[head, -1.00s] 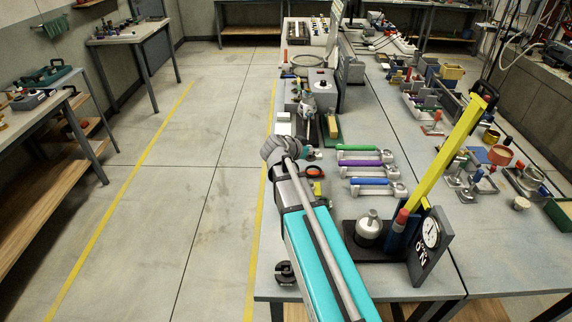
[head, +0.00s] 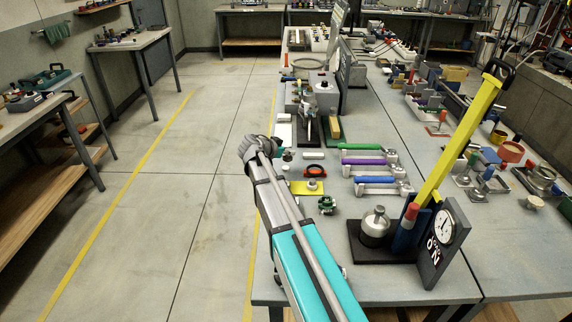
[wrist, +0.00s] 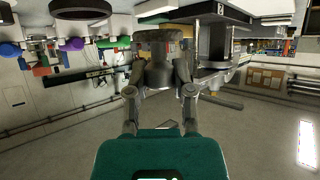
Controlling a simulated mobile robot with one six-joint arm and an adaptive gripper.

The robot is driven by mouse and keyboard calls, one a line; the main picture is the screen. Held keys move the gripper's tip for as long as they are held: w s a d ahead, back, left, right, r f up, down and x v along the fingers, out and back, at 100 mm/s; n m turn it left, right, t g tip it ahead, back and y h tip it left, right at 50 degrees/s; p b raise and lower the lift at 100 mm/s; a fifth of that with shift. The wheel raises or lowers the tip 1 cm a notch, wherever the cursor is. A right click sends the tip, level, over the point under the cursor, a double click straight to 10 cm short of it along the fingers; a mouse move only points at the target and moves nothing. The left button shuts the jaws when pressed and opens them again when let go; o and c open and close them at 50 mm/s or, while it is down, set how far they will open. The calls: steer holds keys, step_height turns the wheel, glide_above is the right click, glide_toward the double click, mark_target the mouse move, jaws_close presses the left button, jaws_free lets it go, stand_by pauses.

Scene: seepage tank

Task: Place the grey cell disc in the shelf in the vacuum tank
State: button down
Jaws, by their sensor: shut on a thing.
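In the wrist view my gripper (wrist: 160,74) is shut on a dark grey round piece, the grey cell disc (wrist: 158,37), seen nearly edge-on with a narrower part between the fingers. In the head view my wrist is over the table's left edge; the fingers and the disc cannot be made out there. Farther along the same table stands a grey unit with a round pale top (head: 322,86), possibly the vacuum tank. Its inside and any shelf in it are not visible from here.
A yellow pad (head: 306,187), purple clamp (head: 366,161) and blue clamp (head: 376,181) lie right of my arm. A dial gauge stand (head: 444,232) with a tall yellow lever (head: 458,140) stands at the near right. The floor aisle (head: 150,220) to the left is clear.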

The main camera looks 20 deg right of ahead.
mark_target(285, 158)
steer(key=shift+w+a+f, duration=0.1)
steer(key=shift+w+f, duration=0.1)
steer(key=shift+f, duration=0.05)
steer(key=shift+w+a+f+b, duration=0.2)
steer(key=shift+w+f+b, duration=0.3)
steer(key=shift+f+b, duration=0.25)
steer(key=shift+s+f+b, duration=0.1)
steer(key=shift+f+b, duration=0.95)
steer(key=shift+b, duration=0.05)
steer(key=shift+f, duration=0.2)
steer(key=shift+c, duration=2.4)
jaws_free()
steer(key=shift+r, duration=0.1)
